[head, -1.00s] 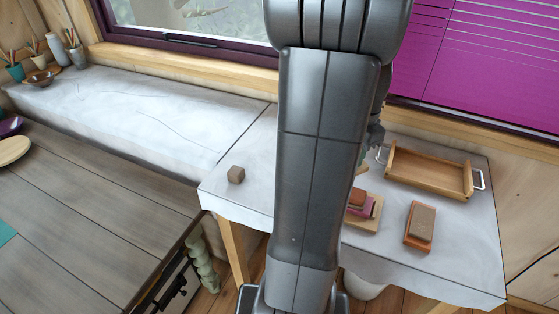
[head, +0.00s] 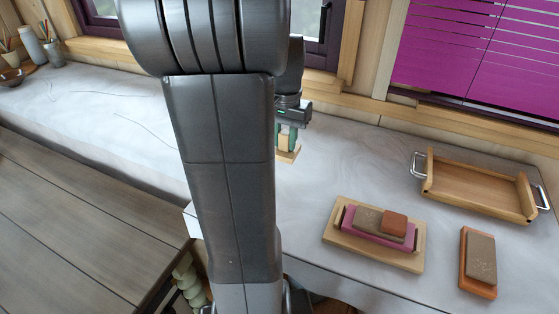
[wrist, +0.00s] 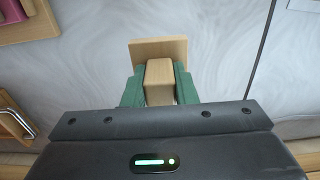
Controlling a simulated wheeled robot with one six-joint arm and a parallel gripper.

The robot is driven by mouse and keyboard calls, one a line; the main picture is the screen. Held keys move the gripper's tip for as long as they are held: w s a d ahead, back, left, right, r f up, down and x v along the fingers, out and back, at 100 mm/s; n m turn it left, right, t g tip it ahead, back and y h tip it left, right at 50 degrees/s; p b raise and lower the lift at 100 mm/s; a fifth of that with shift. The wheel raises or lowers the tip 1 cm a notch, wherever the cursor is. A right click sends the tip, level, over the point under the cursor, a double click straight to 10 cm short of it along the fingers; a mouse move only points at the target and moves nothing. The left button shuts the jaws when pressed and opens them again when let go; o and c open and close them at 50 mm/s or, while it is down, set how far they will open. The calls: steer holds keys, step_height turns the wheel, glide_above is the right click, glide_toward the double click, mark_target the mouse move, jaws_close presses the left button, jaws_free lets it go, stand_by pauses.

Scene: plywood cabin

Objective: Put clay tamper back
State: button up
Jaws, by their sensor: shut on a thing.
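The clay tamper, a light wooden block handle on a flat wooden plate, shows in the head view (head: 287,153) just right of my arm, and in the wrist view (wrist: 158,49). My gripper (head: 289,134) is shut on its handle. In the wrist view my gripper's green fingers (wrist: 158,85) press on both sides of the handle. The plate is at or just above the pale worktop (head: 330,165); I cannot tell whether they touch. My arm hides part of the worktop.
A wooden board (head: 340,243) with a pink holder (head: 352,232), brown block and orange block is at front right. A brown-and-orange block (head: 478,262) lies right of it. A wooden tray with metal handles (head: 478,190) stands behind. The window wall bounds the back.

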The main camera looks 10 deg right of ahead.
steer(key=shift+f, duration=2.95)
steer(key=shift+f, duration=0.2)
steer(key=o, duration=1)
step_height(320, 180, up, 12)
steer(key=shift+r, duration=0.2)
